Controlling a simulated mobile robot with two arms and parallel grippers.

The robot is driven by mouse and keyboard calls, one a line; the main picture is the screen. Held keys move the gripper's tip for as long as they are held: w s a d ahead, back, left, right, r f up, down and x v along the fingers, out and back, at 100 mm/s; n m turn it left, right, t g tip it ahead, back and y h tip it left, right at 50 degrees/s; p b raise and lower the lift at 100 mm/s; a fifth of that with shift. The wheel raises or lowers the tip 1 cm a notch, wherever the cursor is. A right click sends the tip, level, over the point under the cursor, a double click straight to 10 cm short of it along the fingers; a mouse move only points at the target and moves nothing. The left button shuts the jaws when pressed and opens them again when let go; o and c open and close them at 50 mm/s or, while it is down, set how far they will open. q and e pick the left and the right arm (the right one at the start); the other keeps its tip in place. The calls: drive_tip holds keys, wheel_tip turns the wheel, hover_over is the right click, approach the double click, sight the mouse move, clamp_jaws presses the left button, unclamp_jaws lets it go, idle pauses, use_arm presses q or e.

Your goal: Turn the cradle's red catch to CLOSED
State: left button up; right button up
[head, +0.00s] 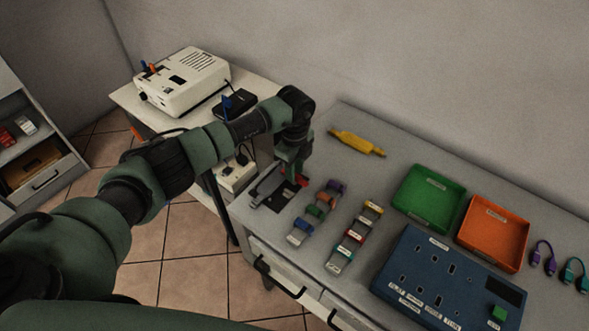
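The cradle (268,193), a small grey and black fixture, sits at the left end of the grey workbench. A small red part (302,180), which looks like its catch, shows at its right side, partly covered by my gripper. Its exact angle and any CLOSED marking are too small to read. My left gripper (291,172) reaches down from above at the cradle's back right, right by the red part. I cannot tell whether it touches it, or whether the fingers are open or shut. My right gripper is not in view.
Two racks of coloured clips (317,212) (354,238) stand just right of the cradle. A yellow tool (356,143) lies behind. Farther right are a green tray (429,199), an orange tray (493,233) and a blue socket panel (405,272). A white device (183,82) stands on the left table.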

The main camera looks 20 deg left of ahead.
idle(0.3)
use_arm(q)
wheel_tip(320, 180, up, 8)
drive_tip(key=shift+f+b, duration=0.1)
drive_tip(key=shift+b, duration=0.75)
